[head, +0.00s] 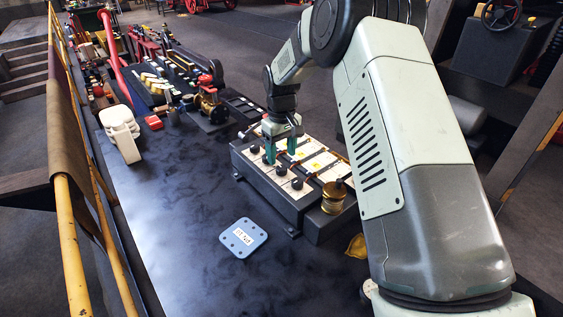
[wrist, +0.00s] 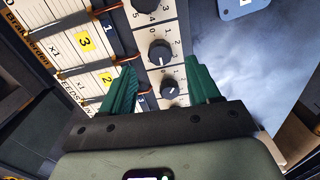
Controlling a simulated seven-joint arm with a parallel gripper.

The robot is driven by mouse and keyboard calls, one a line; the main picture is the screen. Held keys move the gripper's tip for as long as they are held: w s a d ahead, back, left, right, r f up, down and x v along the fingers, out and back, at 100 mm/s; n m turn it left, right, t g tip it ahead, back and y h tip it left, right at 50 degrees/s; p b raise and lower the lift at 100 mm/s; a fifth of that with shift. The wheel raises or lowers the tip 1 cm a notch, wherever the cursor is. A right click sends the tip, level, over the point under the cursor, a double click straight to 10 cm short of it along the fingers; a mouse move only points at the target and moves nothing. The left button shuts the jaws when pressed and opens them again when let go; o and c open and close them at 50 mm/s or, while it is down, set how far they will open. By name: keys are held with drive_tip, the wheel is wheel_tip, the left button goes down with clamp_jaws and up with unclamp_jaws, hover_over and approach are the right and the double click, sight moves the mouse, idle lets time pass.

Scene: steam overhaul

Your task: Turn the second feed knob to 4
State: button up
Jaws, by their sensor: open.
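A dark control box (head: 262,188) with cream panels carries a row of black feed knobs along its near side. In the wrist view, one black knob (wrist: 160,52) sits just beyond the fingertips, with a numbered dial around it. Another black knob (wrist: 170,88) lies lower, between the fingers in the picture. A third black knob (wrist: 146,5) is cut by the top edge. I cannot tell which is the second feed knob, nor read its setting surely. My gripper (head: 282,151) is open above the row, its teal fingers (wrist: 160,64) apart with nothing held.
A brass cylinder (head: 333,197) stands at the box's near right corner. A blue-grey plate (head: 243,237) lies on the dark bench (head: 185,220), which is otherwise clear there. A white part (head: 120,132) and a brass-and-red fitting (head: 211,105) stand farther back. A yellow rail (head: 73,245) runs along the left.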

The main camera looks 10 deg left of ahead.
wheel_tip(320, 180, up, 6)
drive_tip(key=shift+f, duration=0.1)
idle(0.4)
wheel_tip(320, 180, up, 11)
drive_tip(key=m+t, duration=0.1)
hover_over(282, 167)
drive_tip(key=s+d, duration=0.4)
drive_tip(key=s, duration=0.1)
drive_tip(key=s+d+r+m+t, duration=0.2)
drive_tip(key=s+d+r, duration=0.4)
drive_tip(key=s+r, duration=0.2)
drive_tip(key=s+d+r+m+t, duration=0.1)
drive_tip(key=s+d, duration=0.3)
drive_tip(key=s, duration=0.7)
drive_tip(key=s+d+r+m+t, duration=0.1)
drive_tip(key=s+d+m, duration=0.3)
drive_tip(key=s, duration=0.8)
drive_tip(key=shift+t, duration=0.3)
drive_tip(key=shift+w+r, duration=0.1)
drive_tip(key=shift+r, duration=0.05)
